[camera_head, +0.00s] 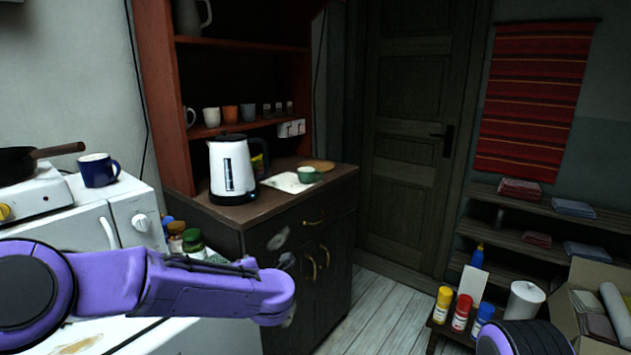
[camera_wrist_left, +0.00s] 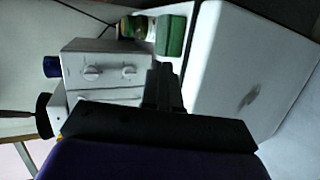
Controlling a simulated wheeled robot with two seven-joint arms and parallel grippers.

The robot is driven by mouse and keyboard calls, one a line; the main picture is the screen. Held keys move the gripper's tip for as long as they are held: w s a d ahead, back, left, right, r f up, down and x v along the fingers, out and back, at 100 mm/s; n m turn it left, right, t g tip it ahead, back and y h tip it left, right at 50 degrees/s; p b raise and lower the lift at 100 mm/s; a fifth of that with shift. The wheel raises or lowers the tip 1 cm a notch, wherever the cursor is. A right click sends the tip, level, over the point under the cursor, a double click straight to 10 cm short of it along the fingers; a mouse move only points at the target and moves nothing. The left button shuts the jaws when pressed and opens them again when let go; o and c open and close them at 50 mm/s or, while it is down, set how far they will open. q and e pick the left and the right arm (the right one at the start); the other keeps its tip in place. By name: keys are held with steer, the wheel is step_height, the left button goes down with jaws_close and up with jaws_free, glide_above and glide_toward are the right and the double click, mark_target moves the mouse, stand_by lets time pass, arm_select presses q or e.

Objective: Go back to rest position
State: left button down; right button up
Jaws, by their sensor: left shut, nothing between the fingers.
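My left arm, purple, reaches in from the left in the head view and runs across in front of the white stove. Its gripper is mostly hidden behind the arm in that view. In the left wrist view my left gripper (camera_wrist_left: 163,84) shows as dark fingers that are shut with nothing between them. The fingers stand in front of the white stove and a white panel, touching nothing that I can see. Of my right arm only a purple and black part shows at the bottom right of the head view. The right gripper is out of view.
A blue mug (camera_head: 98,170) and a pan (camera_head: 22,162) stand on the left. A kettle (camera_head: 232,170) and a green cup (camera_head: 309,175) are on the wooden cabinet (camera_head: 285,210). Paint bottles (camera_head: 461,313) and a cardboard box (camera_head: 566,318) are at right. Floor by the door is clear.

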arm_select(q)
steer(key=s+a+f+m+g+h, duration=0.1)
steer(key=s+a+f+m+h, duration=0.1)
steer(key=s+f+m, duration=0.85)
steer(key=s+a+f+m+h, duration=0.3)
steer(key=s+f, duration=0.4)
steer(key=f, duration=0.8)
steer(key=s+a+f+m+g, duration=0.2)
steer(key=s+f, duration=0.1)
steer(key=s, duration=0.5)
steer(key=s+a+f+m+g, duration=0.1)
steer(key=s+a+f+g, duration=0.1)
steer(key=s, duration=0.7)
steer(key=s+a+f+m+g, duration=0.2)
steer(key=s+a+f, duration=0.1)
steer(key=s, duration=0.6)
steer(key=shift+f+m+g, duration=0.3)
steer(key=shift+f+m, duration=0.05)
steer(key=shift+f, duration=0.25)
